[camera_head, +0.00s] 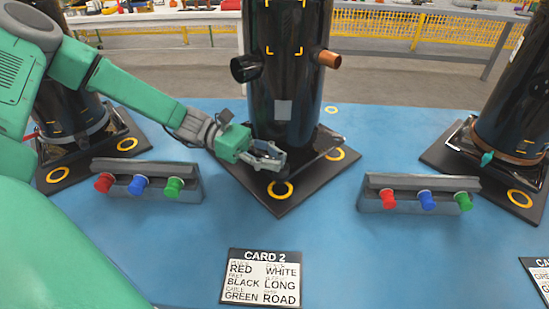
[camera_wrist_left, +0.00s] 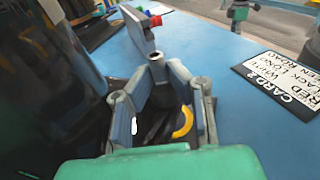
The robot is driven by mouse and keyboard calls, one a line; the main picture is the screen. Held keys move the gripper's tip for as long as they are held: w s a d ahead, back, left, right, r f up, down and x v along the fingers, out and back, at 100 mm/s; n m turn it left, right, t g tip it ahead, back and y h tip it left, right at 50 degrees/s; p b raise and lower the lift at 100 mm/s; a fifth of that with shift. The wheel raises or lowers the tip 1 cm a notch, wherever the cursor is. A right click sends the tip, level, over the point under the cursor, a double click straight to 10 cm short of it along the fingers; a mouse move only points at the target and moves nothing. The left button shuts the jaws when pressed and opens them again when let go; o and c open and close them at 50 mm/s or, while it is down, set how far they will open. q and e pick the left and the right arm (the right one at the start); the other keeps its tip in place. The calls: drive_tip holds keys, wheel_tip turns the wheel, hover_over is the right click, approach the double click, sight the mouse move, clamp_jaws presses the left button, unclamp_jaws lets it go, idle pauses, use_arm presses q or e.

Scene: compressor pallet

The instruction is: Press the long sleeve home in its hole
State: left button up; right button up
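My left gripper (camera_head: 275,165) is low over the front corner of the middle dark pallet (camera_head: 251,191), just in front of the tall black compressor (camera_head: 290,80). Its grey fingers also show in the wrist view (camera_wrist_left: 165,85), spread around a dark area. A small dark piece (camera_head: 283,186) shows under the fingertips at a yellow ring (camera_head: 281,197). It may be the long sleeve, but the fingers hide most of it, and I cannot tell whether they grip it or how deep it sits. A small green and grey shape (camera_wrist_left: 240,12) far off in the wrist view looks like my right gripper; its fingers are unclear.
Grey racks with red, blue and green plugs stand left (camera_head: 145,184) and right (camera_head: 420,197) of the pallet. A card (camera_head: 263,278) reading CARD 2, with LONG on it, lies in front. Other compressors stand at both sides. The blue table between is clear.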

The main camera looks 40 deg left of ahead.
use_arm(q)
drive_tip(key=o, duration=0.3)
drive_tip(key=v, duration=1.1)
drive_tip(key=shift+a, duration=0.1)
drive_tip(key=shift+s+a, duration=0.2)
drive_tip(key=shift+a, duration=0.15)
